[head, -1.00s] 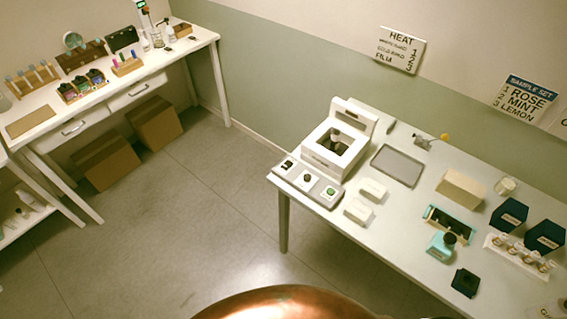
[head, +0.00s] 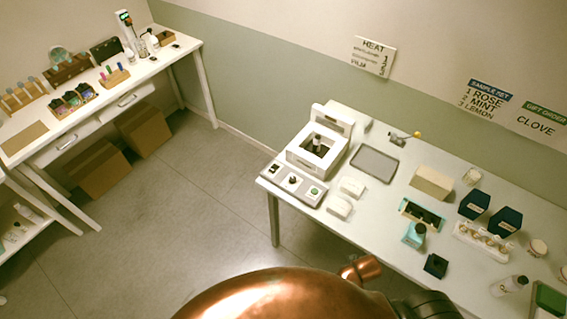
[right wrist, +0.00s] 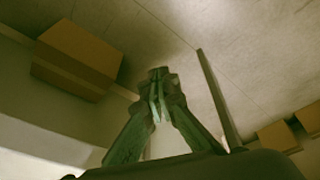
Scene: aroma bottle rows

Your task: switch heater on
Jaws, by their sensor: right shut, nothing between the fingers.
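The heater (head: 316,148) is a white box with a square opening and a dark item inside, at the left end of the right-hand table. In front of it is a control panel (head: 293,184) with a black switch (head: 274,170), a dark round knob (head: 292,180) and a green button (head: 314,190). My right gripper (right wrist: 157,105) shows in the right wrist view, shut and empty, with the floor behind it and apart from the heater. My left gripper is not in view.
A HEAT sign (head: 373,57) hangs on the wall. Open floor (head: 190,220) lies left of the table.

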